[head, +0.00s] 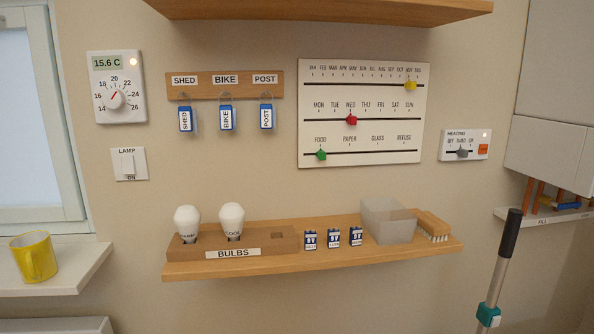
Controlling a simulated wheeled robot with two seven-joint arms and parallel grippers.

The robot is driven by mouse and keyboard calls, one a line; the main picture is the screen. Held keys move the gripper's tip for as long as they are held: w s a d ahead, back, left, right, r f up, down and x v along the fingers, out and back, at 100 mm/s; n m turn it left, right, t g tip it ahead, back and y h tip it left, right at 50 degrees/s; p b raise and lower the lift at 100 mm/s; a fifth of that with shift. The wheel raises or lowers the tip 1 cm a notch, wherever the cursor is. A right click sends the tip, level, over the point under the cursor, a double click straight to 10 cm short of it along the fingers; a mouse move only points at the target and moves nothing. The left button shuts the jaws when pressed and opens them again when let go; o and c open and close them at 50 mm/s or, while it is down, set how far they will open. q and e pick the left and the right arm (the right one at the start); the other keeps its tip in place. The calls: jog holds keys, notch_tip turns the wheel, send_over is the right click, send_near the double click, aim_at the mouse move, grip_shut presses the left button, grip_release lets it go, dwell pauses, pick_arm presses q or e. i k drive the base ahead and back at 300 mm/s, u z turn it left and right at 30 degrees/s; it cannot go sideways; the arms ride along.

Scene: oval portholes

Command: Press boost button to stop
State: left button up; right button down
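A small white panel labelled HEATING (465,145) is fixed to the wall at the right of the head view. An orange button (483,149) sits at its right end; its lettering is too small to read. A small pale light shows above the button. A grey slider (462,153) on the panel stands around the middle mark, between OFF and ON. Neither of my grippers is in view, and nothing touches the panel.
A wooden shelf (350,250) below holds bulbs, small packs, a clear box and a brush. A calendar board (362,110) hangs left of the panel. A black-handled pole (508,235) stands below right. A grey cabinet (550,90) is at the right. Wall around the panel is clear.

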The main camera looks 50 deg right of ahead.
aim_at(483, 150)
jog(key=z, duration=2.65)
